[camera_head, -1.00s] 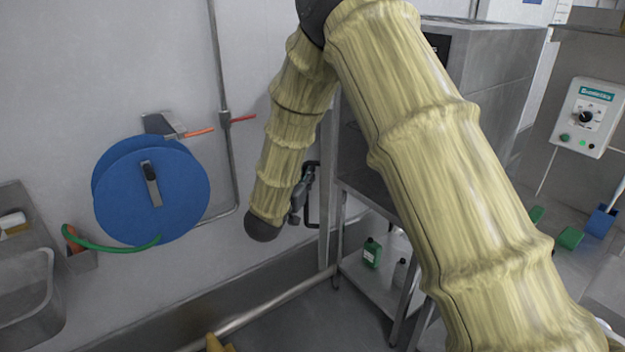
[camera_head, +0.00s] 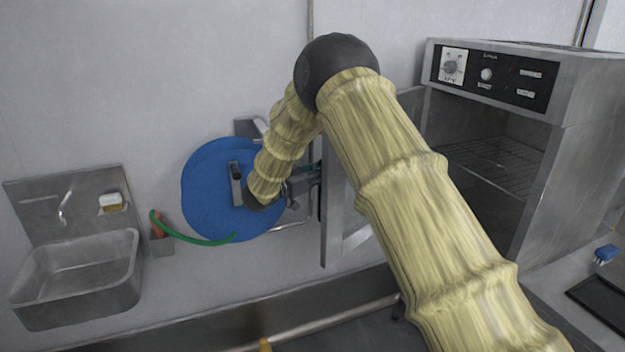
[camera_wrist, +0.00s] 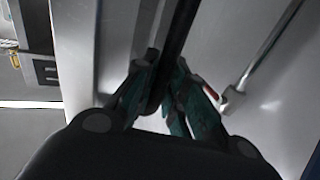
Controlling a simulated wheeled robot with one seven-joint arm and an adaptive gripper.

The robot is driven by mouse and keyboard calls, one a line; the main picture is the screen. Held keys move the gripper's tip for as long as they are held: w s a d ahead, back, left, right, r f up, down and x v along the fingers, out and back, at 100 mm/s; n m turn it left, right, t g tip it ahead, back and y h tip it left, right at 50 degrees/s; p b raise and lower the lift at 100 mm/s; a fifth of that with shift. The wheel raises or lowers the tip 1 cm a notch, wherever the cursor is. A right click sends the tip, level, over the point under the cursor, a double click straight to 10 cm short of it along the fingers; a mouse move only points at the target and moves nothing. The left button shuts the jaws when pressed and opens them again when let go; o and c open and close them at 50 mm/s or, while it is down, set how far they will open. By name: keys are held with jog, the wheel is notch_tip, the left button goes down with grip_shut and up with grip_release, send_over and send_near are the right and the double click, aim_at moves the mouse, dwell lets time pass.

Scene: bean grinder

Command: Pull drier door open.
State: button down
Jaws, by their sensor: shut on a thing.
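The drier is the steel cabinet (camera_head: 575,100) with a black control panel at the right of the head view. Its door (camera_head: 338,225) stands open, swung out to the left of the cabinet, partly hidden behind my arm. My gripper (camera_head: 302,185) is at the door's outer side, small and partly covered by my arm. In the wrist view, my gripper (camera_wrist: 163,98) is shut on the black bar handle (camera_wrist: 181,35), with a finger on each side. The door (camera_wrist: 75,55) shows as a grey panel beside the handle.
A wire rack (camera_head: 495,160) shows inside the open drier. A blue hose reel (camera_head: 205,195) is on the wall close behind my gripper. A steel sink (camera_head: 75,280) is at the left. A blue brush (camera_head: 606,252) lies at the right edge.

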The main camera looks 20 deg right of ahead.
jog(key=shift+w+a, duration=0.1)
jog(key=shift+w, duration=0.5)
jog(key=c, duration=1.7)
grip_release()
jog(key=v, duration=1.2)
